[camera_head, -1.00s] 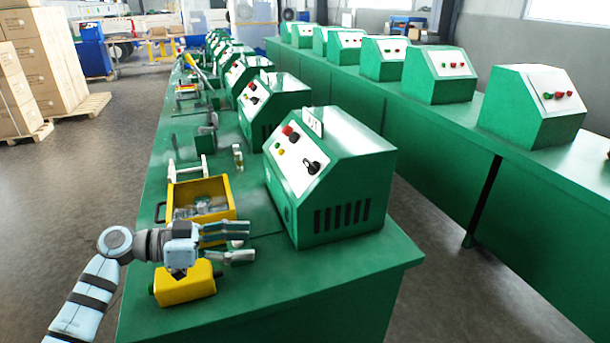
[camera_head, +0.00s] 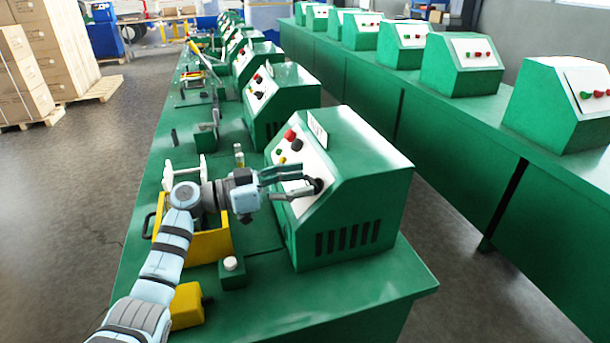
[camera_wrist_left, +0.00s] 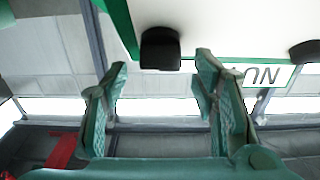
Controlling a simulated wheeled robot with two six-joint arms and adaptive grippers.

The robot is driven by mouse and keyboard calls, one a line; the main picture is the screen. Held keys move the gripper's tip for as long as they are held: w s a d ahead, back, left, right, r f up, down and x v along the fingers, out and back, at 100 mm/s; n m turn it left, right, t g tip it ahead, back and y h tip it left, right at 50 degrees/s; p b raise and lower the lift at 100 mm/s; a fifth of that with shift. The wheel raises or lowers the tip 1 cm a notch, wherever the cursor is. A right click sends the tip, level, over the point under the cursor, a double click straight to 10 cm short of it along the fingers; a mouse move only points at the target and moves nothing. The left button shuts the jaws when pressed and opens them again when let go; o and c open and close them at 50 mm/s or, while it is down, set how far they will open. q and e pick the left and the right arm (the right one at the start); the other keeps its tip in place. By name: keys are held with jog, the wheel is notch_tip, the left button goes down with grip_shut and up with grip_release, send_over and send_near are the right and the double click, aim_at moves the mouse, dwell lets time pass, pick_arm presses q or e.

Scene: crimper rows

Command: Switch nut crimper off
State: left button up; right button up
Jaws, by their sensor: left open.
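The nearest green crimper box (camera_head: 355,205) stands on the green bench with a white sloping front panel. The panel carries a red button (camera_head: 290,135), small dark and yellow buttons, and a black rotary knob (camera_head: 318,186) low on its near side. My left gripper (camera_head: 306,181) is open at the panel, its fingertips close to the knob. In the left wrist view the black knob (camera_wrist_left: 160,48) lies between the two open green fingers (camera_wrist_left: 160,78), with a gap on each side. An upside-down label reading "NU" (camera_wrist_left: 262,75) is partly hidden by a finger. My right gripper is out of view.
A yellow bin (camera_head: 205,245) and a yellow block (camera_head: 187,305) sit on the bench under my left arm. A small green block with a white top (camera_head: 231,268) is near the box. More crimpers line both benches.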

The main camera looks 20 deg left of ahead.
pick_arm(q)
jog(key=shift+w+d+f, duration=0.1)
jog(key=shift+w+d, duration=0.4)
jog(key=shift+w, duration=0.15)
jog(key=shift+w+d, duration=0.15)
jog(key=shift+d, duration=0.05)
jog(key=shift+s, duration=0.45)
jog(key=shift+c, duration=1.4)
jog(key=c, duration=0.9)
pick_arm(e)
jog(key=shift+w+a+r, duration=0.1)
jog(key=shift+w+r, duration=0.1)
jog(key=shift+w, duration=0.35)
